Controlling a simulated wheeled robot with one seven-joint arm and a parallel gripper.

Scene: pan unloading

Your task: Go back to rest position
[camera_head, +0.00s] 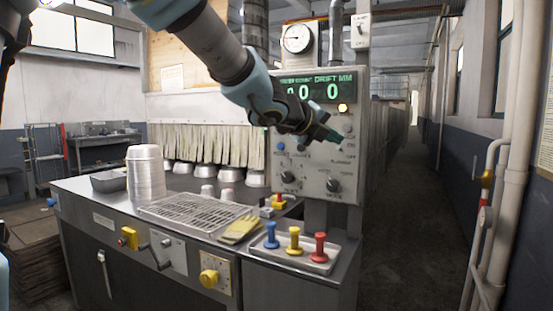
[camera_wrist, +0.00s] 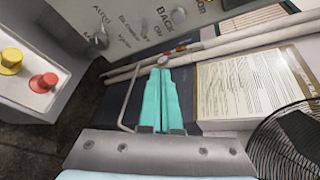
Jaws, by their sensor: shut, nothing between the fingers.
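My gripper (camera_head: 327,133) hangs in the air in front of the control panel (camera_head: 322,160) in the head view, at the end of my arm reaching in from the top. In the wrist view its two teal fingers (camera_wrist: 160,98) lie side by side, shut with nothing between them. The panel has a lit green display, knobs and buttons. Below and left of the gripper stands the metal machine table (camera_head: 85,200).
A stack of metal pans (camera_head: 146,173) stands at the table's left, beside a wire rack (camera_head: 190,212). Yellow gloves (camera_head: 240,229) lie right of the rack. A tray (camera_head: 325,262) holds blue, yellow and red pegs. The aisle (camera_head: 410,230) at right is clear.

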